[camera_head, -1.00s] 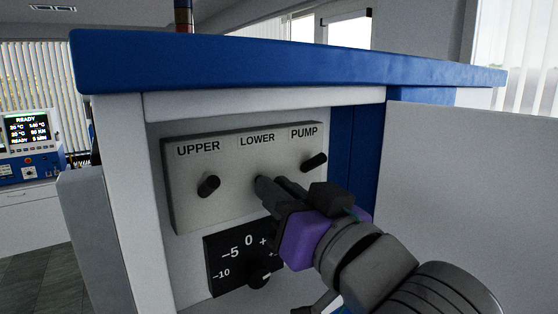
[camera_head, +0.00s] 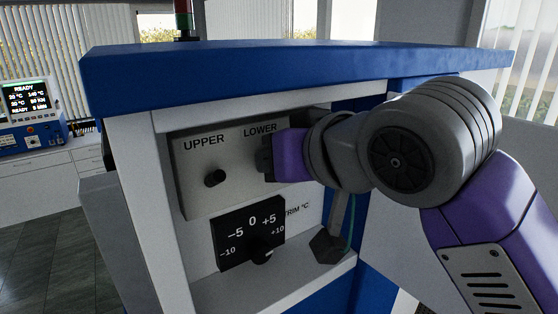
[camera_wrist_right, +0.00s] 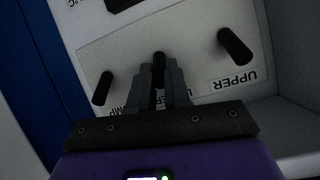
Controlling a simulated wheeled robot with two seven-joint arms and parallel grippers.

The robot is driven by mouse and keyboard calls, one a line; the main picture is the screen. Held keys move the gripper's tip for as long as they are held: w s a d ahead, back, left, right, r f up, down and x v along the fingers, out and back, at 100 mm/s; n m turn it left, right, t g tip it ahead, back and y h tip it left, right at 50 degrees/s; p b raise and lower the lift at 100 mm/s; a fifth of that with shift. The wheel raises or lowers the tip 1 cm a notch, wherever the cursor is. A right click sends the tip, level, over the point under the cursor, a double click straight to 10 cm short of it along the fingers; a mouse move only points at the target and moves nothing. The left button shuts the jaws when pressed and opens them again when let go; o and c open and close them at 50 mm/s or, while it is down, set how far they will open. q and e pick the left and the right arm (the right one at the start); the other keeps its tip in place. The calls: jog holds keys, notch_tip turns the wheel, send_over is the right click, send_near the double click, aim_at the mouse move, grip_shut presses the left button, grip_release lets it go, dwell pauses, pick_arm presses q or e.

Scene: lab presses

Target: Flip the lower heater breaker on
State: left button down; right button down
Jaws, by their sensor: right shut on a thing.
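The grey breaker panel (camera_head: 192,202) carries black levers under the labels UPPER, LOWER and PUMP. My right gripper (camera_head: 264,157) is at the LOWER position, and in the head view it hides that lever and the PUMP part. In the right wrist view, which shows the panel upside down, my right gripper (camera_wrist_right: 160,82) is shut on the lower breaker lever (camera_wrist_right: 158,63), its fingers on both sides of it. The upper lever (camera_head: 215,178) stands free, also in the wrist view (camera_wrist_right: 235,46). The pump lever (camera_wrist_right: 102,88) is beside the fingers there. My left gripper is out of view.
A black trim dial (camera_head: 263,250) sits below the panel. The blue top (camera_head: 280,72) overhangs the panel recess, close above my right arm. A white ledge (camera_head: 235,287) lies beneath the dial. A READY screen (camera_head: 27,98) stands far left.

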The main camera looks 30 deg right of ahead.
jog(key=shift+r, duration=0.1)
dwell(0.3)
jog(key=c, duration=1.1)
grip_release()
jog(key=v, duration=0.7)
jog(key=shift+s, duration=0.15)
